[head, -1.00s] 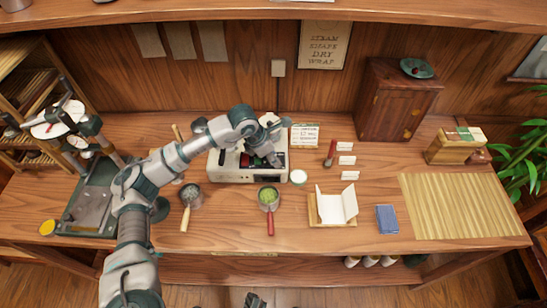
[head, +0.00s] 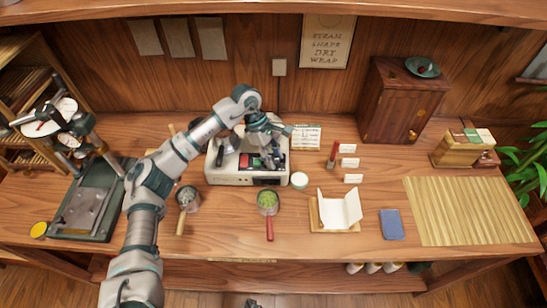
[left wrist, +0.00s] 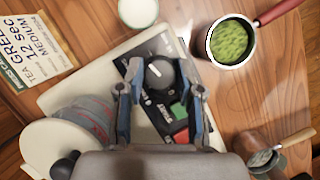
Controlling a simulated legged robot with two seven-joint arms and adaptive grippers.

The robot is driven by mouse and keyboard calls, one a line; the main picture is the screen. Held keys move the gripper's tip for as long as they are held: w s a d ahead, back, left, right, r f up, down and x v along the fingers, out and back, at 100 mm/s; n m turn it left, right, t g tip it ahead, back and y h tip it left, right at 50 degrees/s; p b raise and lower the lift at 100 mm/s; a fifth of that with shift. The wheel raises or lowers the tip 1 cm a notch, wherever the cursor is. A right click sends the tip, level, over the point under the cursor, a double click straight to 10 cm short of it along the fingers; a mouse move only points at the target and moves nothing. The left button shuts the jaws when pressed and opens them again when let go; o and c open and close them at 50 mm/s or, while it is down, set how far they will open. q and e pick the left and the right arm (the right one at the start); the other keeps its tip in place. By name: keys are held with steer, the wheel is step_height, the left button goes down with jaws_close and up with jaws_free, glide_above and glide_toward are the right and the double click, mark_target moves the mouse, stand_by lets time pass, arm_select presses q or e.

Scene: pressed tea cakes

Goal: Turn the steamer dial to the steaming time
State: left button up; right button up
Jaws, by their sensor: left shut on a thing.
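The steamer (head: 222,175) is a pale box on the bench, with a dark panel carrying a red button (left wrist: 181,136) and a green button (left wrist: 178,110). Its round black dial (left wrist: 162,74) has a white pointer mark, directed toward the upper left in the left wrist view. My left gripper (head: 271,157) is over the panel's right part; in the left wrist view its blue-grey fingers (left wrist: 160,88) are on either side of the dial, shut on it. A card (left wrist: 35,50) reads green tea, 12 sec, medium; it stands behind the steamer (head: 306,137).
A pan of green leaves (head: 268,201) and a metal pan (head: 188,198) stand in front of the steamer. A small white-topped cup (head: 299,180) is close at its right. A press (head: 95,200) stands at the left. A bamboo mat (head: 470,210) lies at the right.

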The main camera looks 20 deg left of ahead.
arm_select(q)
steer(key=shift+w+m+g+y+b, duration=0.15)
steer(key=shift+m+g+y+b, duration=0.3)
steer(key=shift+m, duration=1.05)
arm_select(e)
steer(key=shift+s+d+r, duration=0.1)
steer(key=shift+s+r, duration=0.05)
steer(key=shift+r, duration=0.9)
steer(key=shift+s+r, duration=0.1)
steer(key=shift+r, duration=0.9)
arm_select(q)
steer(key=o, duration=1.2)
steer(key=shift+c, duration=0.2)
steer(key=shift+h, duration=0.25)
arm_select(e)
steer(key=shift+w, duration=0.15)
arm_select(q)
steer(key=shift+a+r, duration=0.1)
steer(key=v, duration=1.1)
steer(key=shift+w+r, duration=0.25)
